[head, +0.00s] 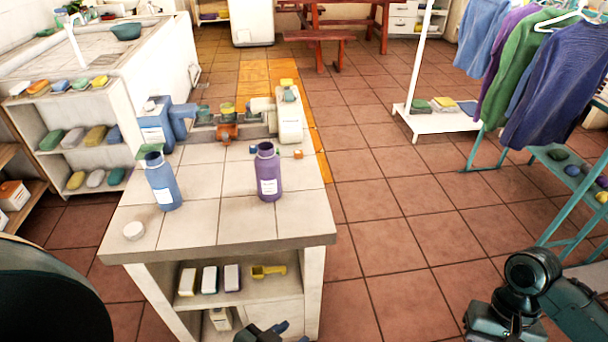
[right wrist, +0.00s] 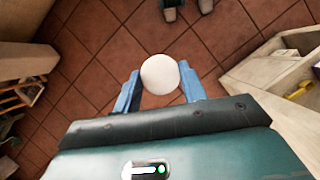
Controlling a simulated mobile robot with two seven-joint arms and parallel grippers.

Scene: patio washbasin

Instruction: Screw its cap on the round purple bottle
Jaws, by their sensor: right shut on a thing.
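The round purple bottle (head: 268,175) stands upright on the tiled washbasin top in the head view, with its mouth open and a white label on its front. My right gripper (right wrist: 160,82) is shut on a white round cap (right wrist: 160,74), seen in the right wrist view over the floor, beside the counter and away from the bottle.
A blue bottle (head: 163,182) without a cap stands left of the purple one, and another white cap (head: 133,230) lies at the counter's left edge. A shelf below holds a yellow scoop (head: 268,272).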

